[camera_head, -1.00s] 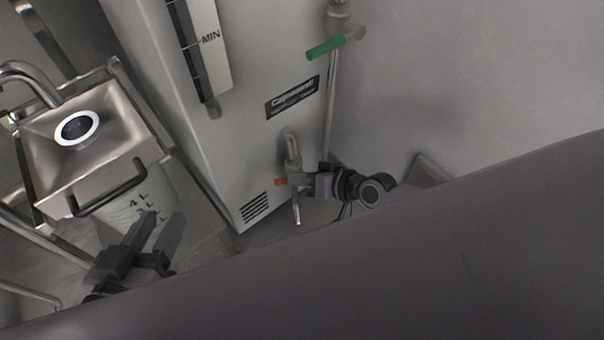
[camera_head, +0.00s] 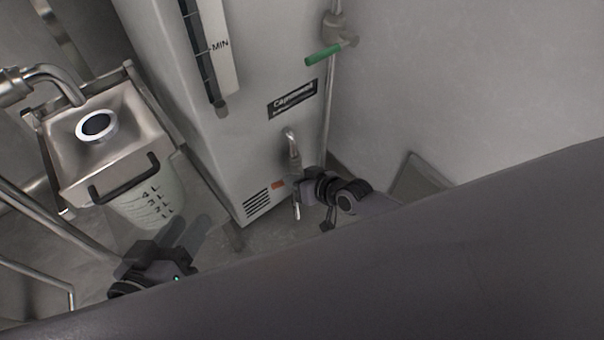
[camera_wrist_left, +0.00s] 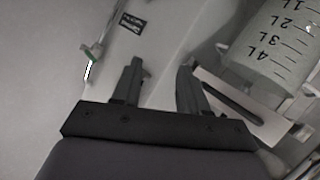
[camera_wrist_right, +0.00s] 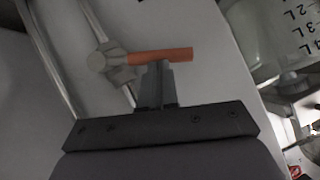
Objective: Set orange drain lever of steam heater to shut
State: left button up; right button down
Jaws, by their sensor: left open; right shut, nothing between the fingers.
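The steam heater (camera_head: 262,140) is a tall pale box in the middle of the head view. Its orange drain lever (camera_head: 278,184) shows low on the front, beside the metal drain pipe (camera_head: 293,150). In the right wrist view the orange lever (camera_wrist_right: 160,56) extends right from its valve (camera_wrist_right: 113,64). My right gripper (camera_head: 297,184) is shut and empty, with its fingertips (camera_wrist_right: 155,66) right at the lever's underside in that view; whether they touch is unclear. My left gripper (camera_head: 187,232) is open and empty, apart from the heater; its spread fingers (camera_wrist_left: 162,65) show in the left wrist view.
A green lever (camera_head: 323,54) is higher on a pipe right of the heater. A metal box (camera_head: 105,150) with a black handle sits over a clear graduated bucket (camera_head: 150,203) at left. Metal rails (camera_head: 50,222) run at lower left. A grey wall (camera_head: 460,80) closes the right side.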

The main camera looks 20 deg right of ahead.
pick_arm(q)
jog(key=shift+s+a+f+t+b, duration=0.2)
jog(key=shift+s+a+t+b, duration=0.1)
jog(key=shift+a+b, duration=0.4)
pick_arm(e)
jog(key=f, duration=0.1)
jog(key=a, duration=0.1)
jog(key=f, duration=0.1)
jog(key=shift+s+a+f, duration=0.25)
jog(key=shift+a+f, duration=0.05)
jog(key=shift+a, duration=0.1)
